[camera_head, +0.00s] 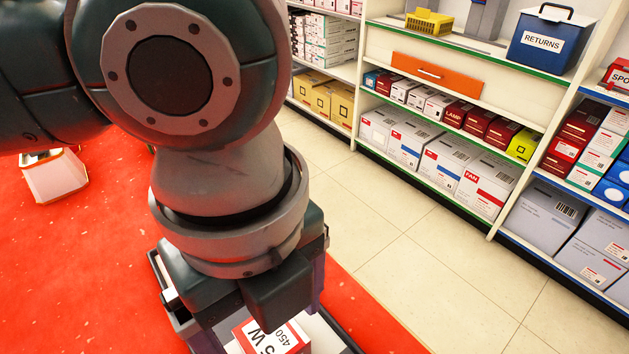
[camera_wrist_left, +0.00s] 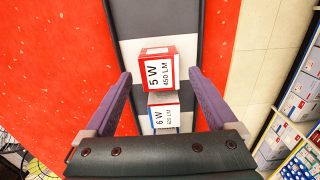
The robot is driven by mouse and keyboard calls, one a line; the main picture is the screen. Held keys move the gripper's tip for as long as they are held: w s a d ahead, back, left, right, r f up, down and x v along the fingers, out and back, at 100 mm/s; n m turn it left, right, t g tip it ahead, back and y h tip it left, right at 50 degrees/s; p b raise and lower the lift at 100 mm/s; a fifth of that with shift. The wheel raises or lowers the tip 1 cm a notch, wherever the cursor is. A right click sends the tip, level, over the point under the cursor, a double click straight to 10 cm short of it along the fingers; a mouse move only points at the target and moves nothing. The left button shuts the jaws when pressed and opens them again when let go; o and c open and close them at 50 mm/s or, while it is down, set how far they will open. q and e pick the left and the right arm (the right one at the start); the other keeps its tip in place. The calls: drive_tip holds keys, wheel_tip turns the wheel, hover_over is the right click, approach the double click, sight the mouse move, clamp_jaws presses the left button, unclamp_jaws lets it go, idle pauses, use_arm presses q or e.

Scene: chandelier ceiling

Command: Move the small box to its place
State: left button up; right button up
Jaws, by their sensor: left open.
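A small red and white box (camera_wrist_left: 158,70) marked "5 W 450 LM" sits on a white patch of a dark strip on the red floor. A second small white and blue box (camera_wrist_left: 164,117) marked "6 W" stands just behind it, nearer my wrist. My left gripper (camera_wrist_left: 160,74) is open, its purple fingers on either side of the boxes with a gap to each. The red and white box also shows in the head view (camera_head: 272,339), partly hidden under my left gripper. My right gripper is in neither view.
Shelves with boxed goods (camera_head: 440,165) line the right. They carry an orange drawer-like panel (camera_head: 436,75), a yellow basket (camera_head: 428,22) and a blue RETURNS bin (camera_head: 548,40). A lampshade-like object (camera_head: 55,177) stands on the red floor at left. The tiled aisle (camera_head: 400,230) is clear.

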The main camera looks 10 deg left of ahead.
use_arm(q)
wheel_tip(320, 180, up, 10)
drive_tip(key=p, duration=0.2)
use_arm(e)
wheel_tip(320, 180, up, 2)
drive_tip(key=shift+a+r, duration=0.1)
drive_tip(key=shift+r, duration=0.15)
use_arm(q)
drive_tip(key=n+t+h, duration=0.3)
drive_tip(key=n+h, duration=0.1)
drive_tip(key=n, duration=1.2)
hover_over(273, 336)
drive_tip(key=s, duration=0.3)
wheel_tip(273, 336, down, 4)
drive_tip(key=s+a+f+n+y, duration=0.1)
drive_tip(key=a+n, duration=0.1)
drive_tip(key=a, duration=0.1)
drive_tip(key=s+a+f+n+y, duration=0.1)
drive_tip(key=s+a+n, duration=0.1)
drive_tip(key=a+n, duration=0.1)
drive_tip(key=s+a+f+n+y, duration=0.1)
drive_tip(key=s+a+f+n, duration=0.1)
drive_tip(key=a, duration=0.2)
drive_tip(key=shift+a+n+t+y, duration=0.3)
drive_tip(key=shift+a+n+y, duration=0.1)
